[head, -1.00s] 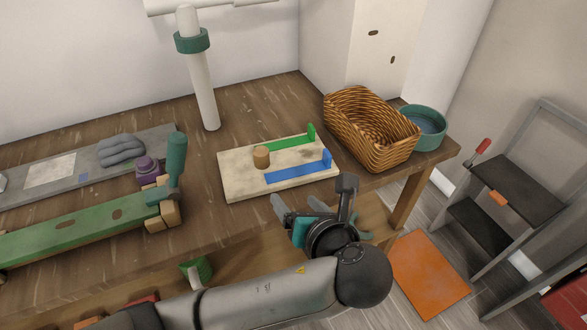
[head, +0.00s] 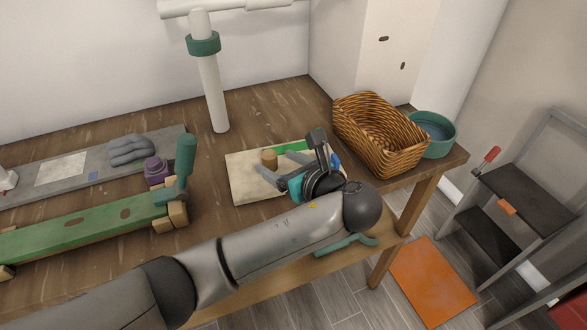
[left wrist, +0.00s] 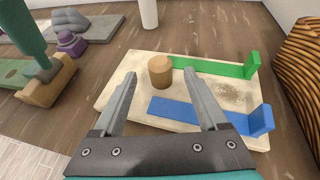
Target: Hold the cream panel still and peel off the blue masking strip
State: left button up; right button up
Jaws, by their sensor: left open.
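The cream panel (head: 243,184) lies flat on the wooden table, partly hidden by my left arm in the head view. It also shows in the left wrist view (left wrist: 122,90). A round wooden knob (left wrist: 161,71) stands on it. The blue strip (left wrist: 190,114) lies along its near side with an upright tab at the right end. A green strip (left wrist: 215,67) with a similar tab lies along the far side. My left gripper (head: 282,167) is open and empty above the panel, its fingers (left wrist: 155,88) pointing toward the knob. My right gripper is not in view.
A wicker basket (head: 375,135) and a teal bowl (head: 436,134) stand right of the panel. A white post (head: 213,93) rises behind it. A green board (head: 85,228) with a clamp lies left. Bare tabletop lies between clamp and panel.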

aim_at(274, 160)
pick_arm(q)
jog(key=shift+x, duration=2.3)
grip_shut()
jog(key=shift+c, duration=1.6)
grip_release()
grip_shut()
